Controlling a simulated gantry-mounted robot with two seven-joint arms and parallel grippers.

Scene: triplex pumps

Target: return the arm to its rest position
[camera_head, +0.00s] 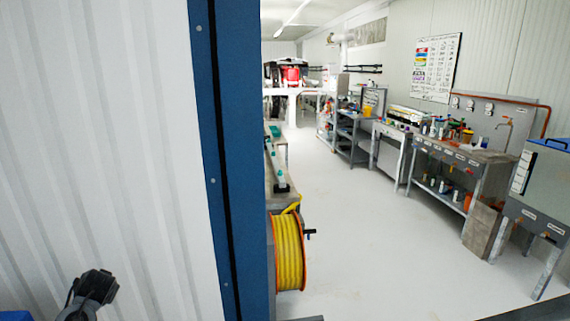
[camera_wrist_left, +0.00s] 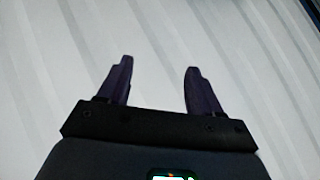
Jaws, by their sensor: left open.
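My left gripper (camera_wrist_left: 157,70) shows in the left wrist view with its two dark fingers apart and nothing between them. Behind the fingers is a pale ribbed surface that fills the view. In the head view, a black jointed part, which looks like part of my left arm, shows at the bottom left in front of the white ribbed wall (camera_head: 110,140). Whether it touches the wall cannot be told. My right gripper is in neither view.
A blue post (camera_head: 235,160) edges the white wall. Right of it is a yellow hose reel (camera_head: 287,250). Workbenches (camera_head: 460,155) and a grey cabinet (camera_head: 545,180) line the right wall. The pale floor (camera_head: 370,240) between is clear. A red machine (camera_head: 292,75) stands far back.

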